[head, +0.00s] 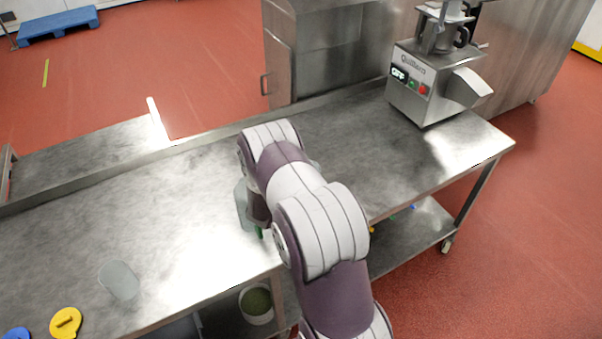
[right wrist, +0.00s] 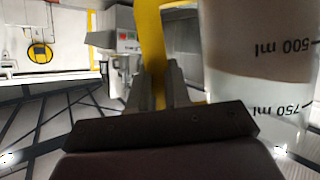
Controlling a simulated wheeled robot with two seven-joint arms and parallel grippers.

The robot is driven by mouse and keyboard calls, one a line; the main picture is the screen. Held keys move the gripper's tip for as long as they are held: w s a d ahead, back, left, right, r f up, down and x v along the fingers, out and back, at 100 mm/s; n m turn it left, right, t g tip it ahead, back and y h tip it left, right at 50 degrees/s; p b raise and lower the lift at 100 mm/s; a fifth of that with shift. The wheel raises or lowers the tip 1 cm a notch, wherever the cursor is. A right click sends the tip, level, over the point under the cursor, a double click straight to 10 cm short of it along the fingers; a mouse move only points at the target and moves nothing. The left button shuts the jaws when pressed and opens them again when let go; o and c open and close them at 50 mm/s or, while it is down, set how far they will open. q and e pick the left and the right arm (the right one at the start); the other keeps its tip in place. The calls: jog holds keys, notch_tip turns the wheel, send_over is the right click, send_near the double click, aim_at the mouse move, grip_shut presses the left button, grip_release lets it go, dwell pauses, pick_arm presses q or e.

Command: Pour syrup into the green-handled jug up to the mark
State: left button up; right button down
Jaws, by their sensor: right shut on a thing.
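A clear jug (head: 241,205) stands on the steel table in the head view, with a bit of green handle (head: 259,231) showing beside my right arm. The arm hides most of it, so its contents and mark cannot be seen. In the right wrist view my right gripper (right wrist: 158,85) is shut on the yellow handle (right wrist: 150,45) of a clear measuring jug (right wrist: 285,85). Its 500 ml and 750 ml marks appear upside down in that picture. A brownish content shows toward the picture's top. My right gripper is hidden in the head view. My left gripper is not in view.
A clear container (head: 119,280) is on the table at the left, near a yellow lid (head: 66,322) and a blue lid (head: 17,333). A machine (head: 432,85) reading OFF stands at the back right. A tub (head: 257,304) sits below the tabletop. The table's left middle is clear.

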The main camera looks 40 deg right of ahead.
jog(key=shift+n+g, duration=0.3)
jog(key=shift+n, duration=0.3)
jog(key=f, duration=0.1)
jog(key=f+b, duration=0.1)
jog(key=f, duration=0.1)
jog(key=f+b, duration=0.1)
jog(key=shift+d+f, duration=0.2)
jog(key=shift+d, duration=0.05)
jog(key=r+n+p, duration=0.1)
jog(key=w+a+r+n+g+h, duration=0.1)
jog(key=r+n+h+p, duration=0.1)
jog(key=r+n, duration=0.1)
jog(key=shift+w+a+g+p, duration=0.15)
jog(key=shift+w+g+p, duration=0.15)
jog(key=shift+w+g, duration=0.1)
jog(key=shift+w+r+h, duration=0.1)
jog(key=shift+r+h, duration=0.1)
jog(key=shift+h, duration=0.1)
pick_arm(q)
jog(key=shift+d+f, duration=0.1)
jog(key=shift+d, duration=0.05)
pick_arm(e)
jog(key=shift+f, duration=0.1)
jog(key=shift+w+a+r+n, duration=0.25)
jog(key=shift+r+n, duration=0.25)
